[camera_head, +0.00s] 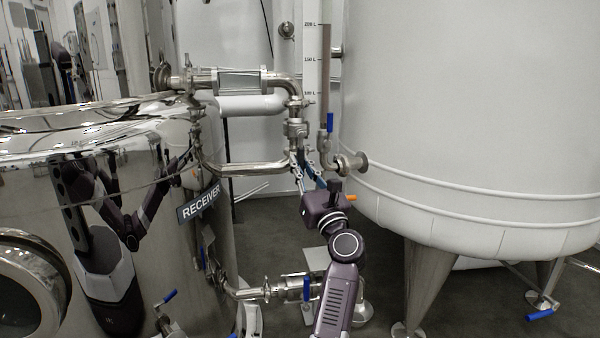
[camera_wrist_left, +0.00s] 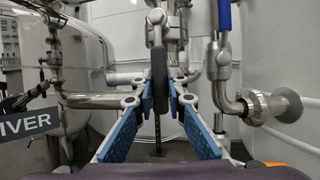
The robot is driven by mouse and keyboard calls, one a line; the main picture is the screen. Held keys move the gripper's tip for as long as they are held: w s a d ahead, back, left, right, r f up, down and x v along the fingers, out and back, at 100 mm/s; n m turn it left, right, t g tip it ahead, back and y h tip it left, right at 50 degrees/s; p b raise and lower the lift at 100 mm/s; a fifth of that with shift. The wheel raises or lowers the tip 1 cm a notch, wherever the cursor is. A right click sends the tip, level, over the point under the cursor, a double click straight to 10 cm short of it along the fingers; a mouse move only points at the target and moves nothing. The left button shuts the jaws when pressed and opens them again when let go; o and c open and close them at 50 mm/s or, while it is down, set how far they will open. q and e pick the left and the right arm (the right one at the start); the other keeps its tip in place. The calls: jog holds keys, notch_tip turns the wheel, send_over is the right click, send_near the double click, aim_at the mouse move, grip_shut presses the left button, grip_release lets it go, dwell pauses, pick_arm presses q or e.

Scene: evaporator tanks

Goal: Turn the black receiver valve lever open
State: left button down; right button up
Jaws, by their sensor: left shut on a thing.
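The black receiver valve lever (camera_wrist_left: 160,78) points straight down below a steel valve body (camera_wrist_left: 156,18) in the left wrist view. In the head view the valve (camera_head: 296,130) sits on the vertical pipe between the two tanks, and the lever is too small to make out there. My left gripper (camera_head: 305,166) reaches up to it from below. In the left wrist view the blue-padded fingers of my left gripper (camera_wrist_left: 160,86) are shut on the lever, one on each side, near its lower part. My right gripper is not in view.
The polished receiver tank with its "RECEIVER" sign (camera_head: 199,202) stands at left. A large white tank (camera_head: 465,110) stands close on the right. A blue lever (camera_head: 330,122) and a pipe elbow with a flange (camera_head: 352,162) are just right of the gripper. A horizontal pipe (camera_head: 252,168) runs left.

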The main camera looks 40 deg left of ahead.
pick_arm(q)
jog(key=shift+w+d+f, duration=0.1)
jog(key=shift+f, duration=0.05)
jog(key=c, duration=1.9)
grip_release()
